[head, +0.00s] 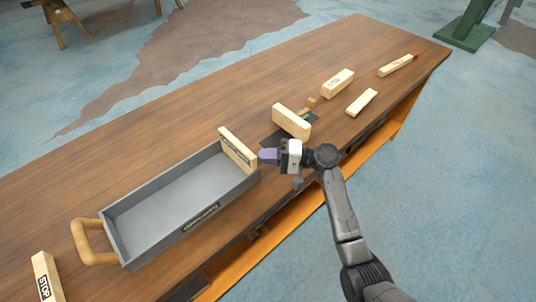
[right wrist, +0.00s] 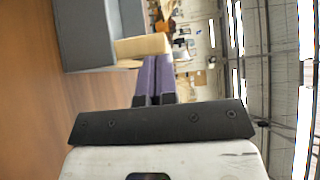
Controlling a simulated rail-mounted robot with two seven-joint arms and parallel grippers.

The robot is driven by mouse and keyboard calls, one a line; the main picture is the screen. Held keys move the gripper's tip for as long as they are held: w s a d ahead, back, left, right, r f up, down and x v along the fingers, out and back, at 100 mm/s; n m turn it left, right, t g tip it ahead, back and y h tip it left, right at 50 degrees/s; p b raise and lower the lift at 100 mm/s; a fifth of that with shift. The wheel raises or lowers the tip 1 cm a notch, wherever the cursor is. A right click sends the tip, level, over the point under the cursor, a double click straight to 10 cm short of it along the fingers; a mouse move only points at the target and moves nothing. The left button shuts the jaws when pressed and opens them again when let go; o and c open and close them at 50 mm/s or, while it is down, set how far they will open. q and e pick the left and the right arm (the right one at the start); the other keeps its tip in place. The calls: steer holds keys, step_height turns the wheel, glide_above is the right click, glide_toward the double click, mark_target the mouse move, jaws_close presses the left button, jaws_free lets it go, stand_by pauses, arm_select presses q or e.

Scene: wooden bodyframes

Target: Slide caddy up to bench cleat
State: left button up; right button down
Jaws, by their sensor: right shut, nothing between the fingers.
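The caddy (head: 123,238) is a long grey open tray, empty, lying on the wooden bench with a looped wooden handle (head: 84,246) at its left end. A pale wooden block (head: 238,150) with dark lettering stands at its right end, close against or touching it. Another pale block marked STOP (head: 44,280) lies beyond the handle at lower left, apart from it; I cannot tell for sure which is the cleat. My right gripper (head: 266,156) is shut and empty just right of the lettered block. In the right wrist view its purple fingers (right wrist: 154,78) are together, with the block (right wrist: 142,46) and caddy wall (right wrist: 86,32) ahead.
The bench (head: 140,116) runs diagonally. Right of the caddy are a wooden T-shaped piece (head: 291,121) over a dark patch, a block (head: 338,83), a thin strip (head: 361,102) and a red-tipped stick (head: 396,65). The bench behind the caddy is clear.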

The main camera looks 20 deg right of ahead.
steer(key=s+a+p, duration=0.2)
steer(key=a, duration=0.5)
steer(key=s+a+p, duration=0.3)
steer(key=a, duration=0.5)
steer(key=shift+s+p, duration=0.3)
steer(key=shift+p, duration=0.05)
steer(key=shift+d, duration=0.1)
steer(key=shift+w+d, duration=0.1)
steer(key=shift+d, duration=0.1)
steer(key=d, duration=0.2)
steer(key=w+d+b, duration=0.1)
steer(key=shift+w+d+f, duration=0.1)
steer(key=shift+w+d, duration=0.05)
steer(key=shift+d, duration=0.25)
steer(key=v, duration=0.9)
steer(key=shift+s+d+p, duration=0.2)
steer(key=shift+s+p, duration=0.05)
steer(key=shift+p, duration=0.2)
